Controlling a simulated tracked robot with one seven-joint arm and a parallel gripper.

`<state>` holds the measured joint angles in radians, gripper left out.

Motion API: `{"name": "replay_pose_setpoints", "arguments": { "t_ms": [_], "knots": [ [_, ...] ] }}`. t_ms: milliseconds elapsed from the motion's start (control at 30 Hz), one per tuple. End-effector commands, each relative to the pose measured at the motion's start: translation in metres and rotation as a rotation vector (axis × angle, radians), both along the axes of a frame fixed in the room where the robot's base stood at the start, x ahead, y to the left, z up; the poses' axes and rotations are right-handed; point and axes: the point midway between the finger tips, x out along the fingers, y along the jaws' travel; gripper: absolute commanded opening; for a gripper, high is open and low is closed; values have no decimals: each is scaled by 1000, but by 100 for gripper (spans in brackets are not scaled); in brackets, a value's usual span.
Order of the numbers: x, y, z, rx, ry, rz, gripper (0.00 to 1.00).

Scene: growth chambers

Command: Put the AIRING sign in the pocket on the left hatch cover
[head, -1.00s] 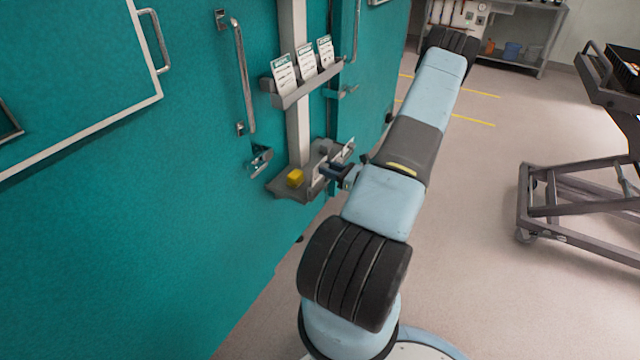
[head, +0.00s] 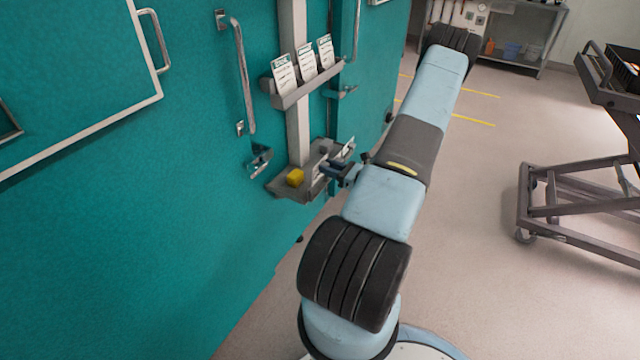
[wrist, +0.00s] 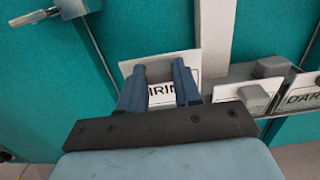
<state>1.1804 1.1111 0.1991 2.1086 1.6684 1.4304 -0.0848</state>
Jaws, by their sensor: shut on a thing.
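The AIRING sign (wrist: 173,94) is a white plate with black letters; my fingers cover part of its word in the wrist view. My gripper (wrist: 159,68) is shut on it. In the head view my gripper (head: 333,167) is at the grey lower shelf (head: 288,190) on the teal wall, and the sign is small and partly hidden there. The left hatch cover (head: 70,70) is a teal panel with a pale frame and a handle. A grey-framed dark piece (head: 8,128) is cut off at the left edge; I cannot tell if it is the pocket.
Other signs with grey blocks stand right of my gripper in the wrist view, one starting DAR (wrist: 303,96). A yellow block (head: 295,177) lies on the lower shelf. An upper rack (head: 300,90) holds three cards. A long bar handle (head: 243,75) juts out. A cart (head: 570,200) stands at right.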

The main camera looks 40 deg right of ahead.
Motion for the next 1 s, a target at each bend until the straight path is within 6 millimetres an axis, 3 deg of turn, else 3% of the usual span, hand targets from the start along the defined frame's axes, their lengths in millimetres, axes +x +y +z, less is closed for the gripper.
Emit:
{"name": "replay_pose_setpoints", "arguments": {
  "t_ms": [1000],
  "knots": [
    [-60, -25, -5, 0, 1, -2, 1]
  ]
}}
